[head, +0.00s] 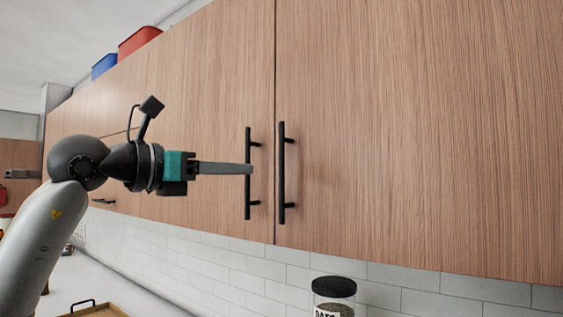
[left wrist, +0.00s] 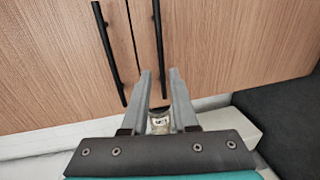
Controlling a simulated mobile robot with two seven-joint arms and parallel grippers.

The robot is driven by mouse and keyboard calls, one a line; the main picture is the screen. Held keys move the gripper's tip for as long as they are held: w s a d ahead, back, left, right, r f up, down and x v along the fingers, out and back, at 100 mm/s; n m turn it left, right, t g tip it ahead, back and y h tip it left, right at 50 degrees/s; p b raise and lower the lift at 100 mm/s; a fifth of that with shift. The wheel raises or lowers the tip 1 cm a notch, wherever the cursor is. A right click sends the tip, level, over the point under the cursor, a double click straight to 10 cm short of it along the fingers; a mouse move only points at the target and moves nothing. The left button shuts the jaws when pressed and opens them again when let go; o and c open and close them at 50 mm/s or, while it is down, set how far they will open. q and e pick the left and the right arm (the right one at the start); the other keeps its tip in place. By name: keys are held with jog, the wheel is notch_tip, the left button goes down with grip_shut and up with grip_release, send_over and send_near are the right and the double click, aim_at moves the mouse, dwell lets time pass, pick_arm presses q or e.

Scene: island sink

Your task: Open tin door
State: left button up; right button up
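Two wood-grain cabinet doors meet at a narrow seam, the left door (head: 210,95) and the right door (head: 420,130). Both look shut. A black bar handle stands upright on each side of the seam, the left handle (head: 248,140) and the right handle (head: 282,170). My left gripper (head: 250,169) comes from the left and its fingertips overlap the left handle in the head view. In the left wrist view the fingers (left wrist: 160,75) are apart, with the lower end of the right handle (left wrist: 156,30) showing between them; contact is not visible. My right gripper is out of view.
A jar with a black lid (head: 334,288) stands below the doors, in front of white tiles (head: 400,298). A wooden tray (head: 95,309) lies on the counter at lower left. Red (head: 138,41) and blue (head: 104,66) boxes sit atop the cabinets.

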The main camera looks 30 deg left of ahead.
aim_at(280, 170)
pick_arm(q)
jog(key=p+x, duration=0.4)
jog(key=x, duration=0.6)
jog(key=shift+r+p, duration=0.1)
jog(key=shift+p, duration=0.3)
jog(key=shift+w+d, duration=0.2)
jog(key=shift+w, duration=0.35)
grip_shut()
dwell(0.3)
